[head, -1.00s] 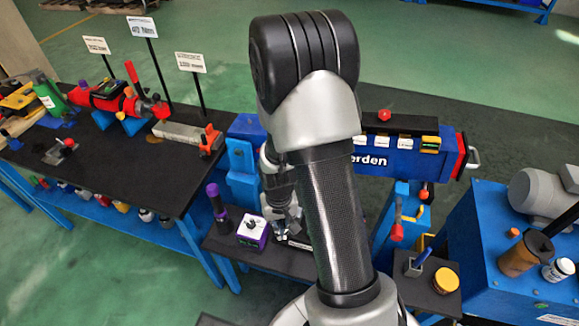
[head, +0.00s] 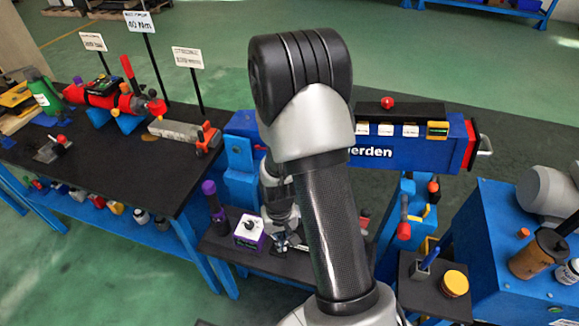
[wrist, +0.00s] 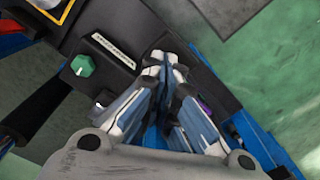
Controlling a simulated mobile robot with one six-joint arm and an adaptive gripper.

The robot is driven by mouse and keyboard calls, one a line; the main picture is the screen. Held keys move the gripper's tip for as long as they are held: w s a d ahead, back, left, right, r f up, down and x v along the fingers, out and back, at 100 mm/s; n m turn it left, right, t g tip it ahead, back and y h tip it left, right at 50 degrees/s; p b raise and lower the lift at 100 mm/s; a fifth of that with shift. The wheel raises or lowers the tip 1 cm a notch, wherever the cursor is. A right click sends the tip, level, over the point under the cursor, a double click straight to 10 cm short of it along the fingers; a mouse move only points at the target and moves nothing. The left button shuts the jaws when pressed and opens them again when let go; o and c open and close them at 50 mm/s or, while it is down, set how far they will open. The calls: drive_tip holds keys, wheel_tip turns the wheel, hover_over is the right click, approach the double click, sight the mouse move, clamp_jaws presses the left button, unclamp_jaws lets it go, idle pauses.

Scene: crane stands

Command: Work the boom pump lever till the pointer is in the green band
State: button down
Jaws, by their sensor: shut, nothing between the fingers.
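The blue boom (head: 405,150) lies across the bench behind my arm, with white tags and a red end. On the low black shelf below it stand a black upright handle with a purple top (head: 213,203) and a white and purple box with a dark knob (head: 249,232). I cannot tell for sure which part is the pump lever. The pointer and green band cannot be made out. My gripper (head: 281,243) is low over this shelf, right of the box. In the wrist view my gripper (wrist: 164,66) is shut and empty, its tips near a white label plate (wrist: 113,50).
A green knob (wrist: 82,66) sits left of the fingers in the wrist view. A red-handled part (head: 404,230) hangs right of my arm. A small stand with a yellow-lidded jar (head: 454,283) and a blue machine (head: 500,230) stand right. A black-topped bench (head: 130,180) stands left.

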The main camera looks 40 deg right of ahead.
wheel_tip(320, 180, down, 2)
drive_tip(key=shift+b, duration=0.4)
wheel_tip(320, 180, up, 10)
drive_tip(key=p, duration=0.7)
drive_tip(key=shift+f, duration=0.2)
drive_tip(key=shift+r, duration=0.1)
idle(1.0)
